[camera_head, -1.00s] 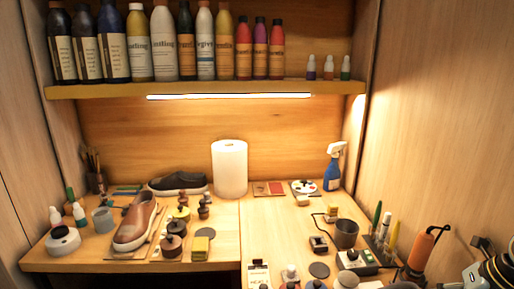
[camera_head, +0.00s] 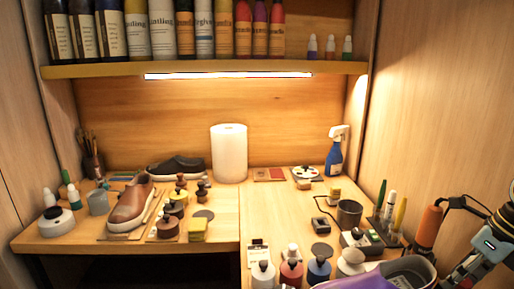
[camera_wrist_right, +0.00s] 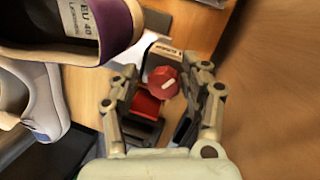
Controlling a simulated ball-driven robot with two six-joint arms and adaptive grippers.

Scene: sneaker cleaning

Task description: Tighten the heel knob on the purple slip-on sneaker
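The purple slip-on sneaker (camera_head: 385,275) shows partly at the bottom right edge of the head view. In the right wrist view its purple collar (camera_wrist_right: 122,30) and pale insole with an EU 40 label fill the top left. A red knob (camera_wrist_right: 163,82) with a white mark sits on a dark and red fixture near the sneaker's end. My right gripper (camera_wrist_right: 156,88) is open, its fingers spread to either side of the knob in the picture; contact is not visible. In the head view only part of my right arm shows at the right edge. My left gripper is not in view.
A grey shoe (camera_wrist_right: 30,100) lies at the left of the right wrist view. Several bottles stand at the bench's front, including a blue one (camera_head: 318,270). An orange tool (camera_head: 428,228) stands near my right arm. A brown shoe (camera_head: 131,205) is at left.

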